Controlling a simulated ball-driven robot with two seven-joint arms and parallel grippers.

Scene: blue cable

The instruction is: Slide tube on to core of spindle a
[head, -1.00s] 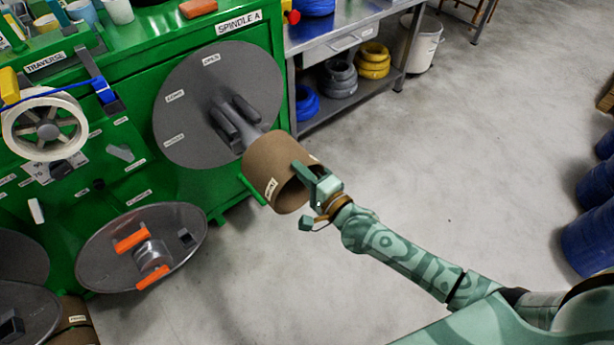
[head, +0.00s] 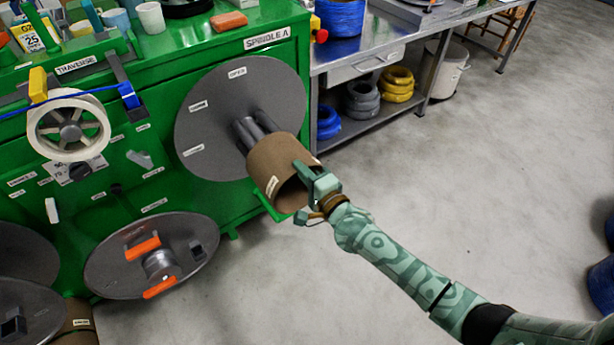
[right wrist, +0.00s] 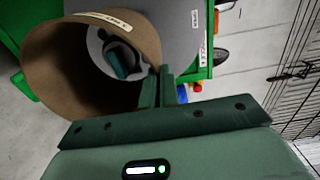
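The brown cardboard tube (head: 270,165) is in front of spindle A, its far end at the grey core (head: 256,128). The core runs out from the round grey flange (head: 215,150); its outer part is hidden by the tube. In the right wrist view, I look into the open near end of the tube (right wrist: 40,60), and a pale ring with the core's end (right wrist: 118,60) shows through it, off toward the right wall. My right gripper (head: 312,180) is shut on the near rim of the tube. My left gripper is not in view.
A loose flange with orange handles (head: 150,265) is on the green machine's (head: 220,205) lower front. The traverse with a white reel (head: 68,125) is at left. A metal bench (head: 370,60) with cable coils stands behind. The grey floor at right is open.

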